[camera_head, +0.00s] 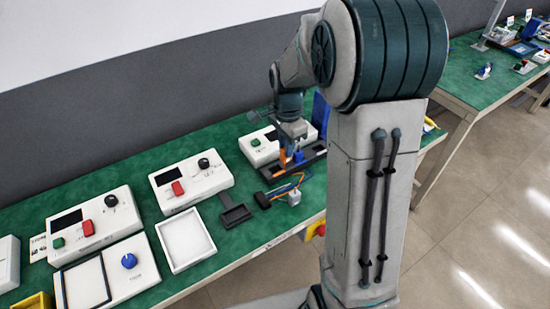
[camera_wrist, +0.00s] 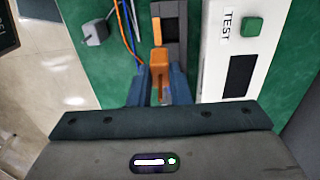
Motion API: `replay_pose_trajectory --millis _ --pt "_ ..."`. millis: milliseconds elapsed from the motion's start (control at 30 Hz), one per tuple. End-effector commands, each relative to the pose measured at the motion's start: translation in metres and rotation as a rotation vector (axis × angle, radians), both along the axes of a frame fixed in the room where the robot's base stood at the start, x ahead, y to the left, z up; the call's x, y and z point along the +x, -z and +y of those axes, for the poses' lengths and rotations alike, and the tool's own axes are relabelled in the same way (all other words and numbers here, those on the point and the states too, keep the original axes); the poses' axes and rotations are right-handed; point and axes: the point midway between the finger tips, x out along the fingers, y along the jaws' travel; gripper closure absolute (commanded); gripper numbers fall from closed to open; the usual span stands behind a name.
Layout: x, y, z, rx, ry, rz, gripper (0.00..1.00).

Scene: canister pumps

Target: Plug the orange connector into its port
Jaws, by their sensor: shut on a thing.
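The orange connector (camera_wrist: 160,62) is between the blue fingertips of my gripper (camera_wrist: 160,74) in the wrist view. My gripper is shut on it. In the head view the orange connector (camera_head: 283,158) shows as a small upright piece below my gripper (camera_head: 291,147), above a dark fixture (camera_head: 268,183). In the wrist view a grey block with a dark recess (camera_wrist: 170,31) and an orange strip lies just ahead of the connector. I cannot tell whether that recess is the port, or whether the connector touches it.
A white TEST box (camera_wrist: 226,92) with a green button stands close on the right in the wrist view. A grey motor-like part (camera_wrist: 95,32) and coloured wires (camera_wrist: 127,35) lie on the left. More white boxes (camera_head: 190,182) and trays fill the green bench at left.

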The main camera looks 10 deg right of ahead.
Motion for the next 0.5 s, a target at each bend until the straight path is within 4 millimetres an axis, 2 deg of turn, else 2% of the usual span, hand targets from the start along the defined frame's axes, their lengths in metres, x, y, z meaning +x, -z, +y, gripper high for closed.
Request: replay_pose_trajectory --millis 33,200,267,500 --pt "0.003 0.006 0.010 0.000 -0.005 0.002 1.00" --pt "0.009 0.016 0.026 0.000 -0.004 -0.001 1.00" --pt "0.010 0.019 0.028 0.000 -0.004 0.000 1.00" --pt "0.009 0.052 0.028 0.000 -0.002 0.002 1.00"
